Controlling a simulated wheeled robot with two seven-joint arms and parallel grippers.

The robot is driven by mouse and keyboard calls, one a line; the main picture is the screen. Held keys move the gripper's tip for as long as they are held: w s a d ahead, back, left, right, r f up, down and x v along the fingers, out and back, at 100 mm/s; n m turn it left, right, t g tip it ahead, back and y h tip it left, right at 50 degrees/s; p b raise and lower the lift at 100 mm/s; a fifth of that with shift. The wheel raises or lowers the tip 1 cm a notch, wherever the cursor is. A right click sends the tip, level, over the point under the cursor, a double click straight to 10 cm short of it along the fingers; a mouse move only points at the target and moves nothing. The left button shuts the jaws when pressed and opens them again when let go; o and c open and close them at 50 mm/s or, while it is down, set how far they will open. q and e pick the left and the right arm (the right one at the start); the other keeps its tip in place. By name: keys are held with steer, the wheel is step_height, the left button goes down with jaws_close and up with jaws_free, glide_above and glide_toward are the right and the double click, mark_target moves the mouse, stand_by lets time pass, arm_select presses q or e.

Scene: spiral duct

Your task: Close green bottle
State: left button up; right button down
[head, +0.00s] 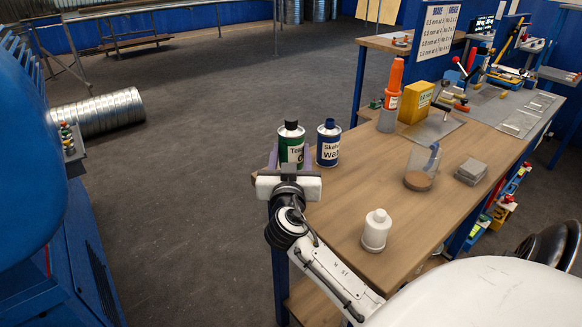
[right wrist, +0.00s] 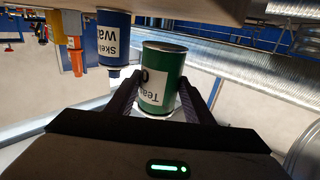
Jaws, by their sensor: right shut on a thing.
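The green bottle (head: 291,149) has a white label and a black cap (head: 291,125) at its top. My right gripper (head: 287,163) is shut on the green bottle. In the right wrist view, which is upside down, the green bottle (right wrist: 164,76) sits between the two dark fingers. Its base rim shows there; the cap is hidden. My left gripper is not in view.
A blue bottle (head: 328,145) stands close on the right of the green one. A white bottle (head: 376,230), a glass beaker (head: 420,168) and grey pads (head: 471,172) are on the wooden table (head: 350,195). An orange bottle (head: 394,85) and yellow box (head: 416,101) stand farther back.

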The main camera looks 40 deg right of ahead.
steer(key=shift+r, duration=0.1)
steer(key=shift+f, duration=1.9)
steer(key=shift+f+b, duration=0.3)
steer(key=shift+b, duration=0.25)
steer(key=c, duration=0.9)
jaws_free()
steer(key=shift+r, duration=0.1)
